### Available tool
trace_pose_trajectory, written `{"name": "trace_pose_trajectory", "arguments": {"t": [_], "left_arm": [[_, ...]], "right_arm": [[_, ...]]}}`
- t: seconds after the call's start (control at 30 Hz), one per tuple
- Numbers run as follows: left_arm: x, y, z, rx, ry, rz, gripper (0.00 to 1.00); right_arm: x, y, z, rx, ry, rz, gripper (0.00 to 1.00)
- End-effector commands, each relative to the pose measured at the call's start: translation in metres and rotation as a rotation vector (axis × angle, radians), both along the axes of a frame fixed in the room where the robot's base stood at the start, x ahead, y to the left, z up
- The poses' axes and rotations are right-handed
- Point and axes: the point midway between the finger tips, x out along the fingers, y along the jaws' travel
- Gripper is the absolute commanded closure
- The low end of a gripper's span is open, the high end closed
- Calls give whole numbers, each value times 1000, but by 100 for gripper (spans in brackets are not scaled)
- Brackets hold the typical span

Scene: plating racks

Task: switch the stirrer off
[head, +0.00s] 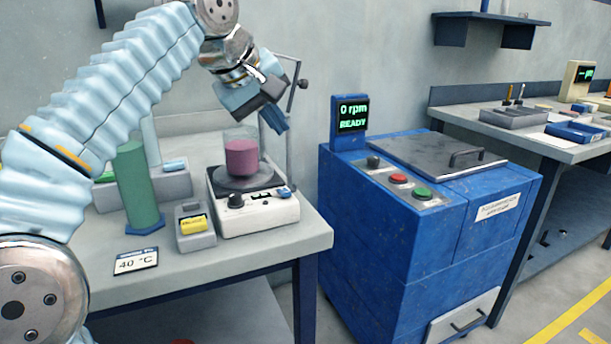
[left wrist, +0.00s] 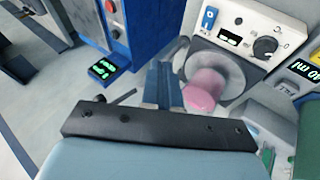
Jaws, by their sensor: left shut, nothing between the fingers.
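The stirrer (head: 258,213) is a white and dark-topped unit on the grey bench. A glass beaker of pink-purple liquid (head: 241,158) stands on its plate. Its front has a black knob (head: 236,201), small dark displays and a blue switch (head: 284,191) at the right end. In the left wrist view the switch (left wrist: 209,17) and knob (left wrist: 265,46) show on the white front panel. My left gripper (head: 278,124) is shut and empty, above and to the right of the beaker, apart from the switch. Its blue fingers (left wrist: 163,88) show beside the beaker. My right gripper is not in view.
A thin support rod (head: 292,115) rises behind the stirrer. A green cylinder (head: 138,185) and a small box with a yellow label (head: 195,226) stand to the left. A blue machine (head: 400,240) reading "0 rpm READY" stands right of the bench, across a gap.

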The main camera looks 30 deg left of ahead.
Motion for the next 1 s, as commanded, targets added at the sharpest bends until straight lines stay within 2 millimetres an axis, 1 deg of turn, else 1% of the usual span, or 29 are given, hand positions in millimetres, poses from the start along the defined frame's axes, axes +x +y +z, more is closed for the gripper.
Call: {"name": "trace_pose_trajectory", "arguments": {"t": [0.17,0.4,0.53,0.67,0.83,0.9,0.97,1.0], "left_arm": [[-5,1,5,-1,-3,7,100],[-4,0,4,0,-2,7,100],[-5,0,0,3,-2,8,100],[-7,-2,-13,3,0,8,100],[-10,-5,-38,2,0,9,100],[-11,-7,-52,1,-2,8,100],[-12,-8,-60,0,-2,8,100],[-12,-9,-66,-1,-1,7,100]], "right_arm": [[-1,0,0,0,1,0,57],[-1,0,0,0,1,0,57],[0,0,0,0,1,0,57],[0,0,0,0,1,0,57],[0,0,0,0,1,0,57],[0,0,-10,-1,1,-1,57],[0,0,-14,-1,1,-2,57],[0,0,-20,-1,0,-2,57]]}}
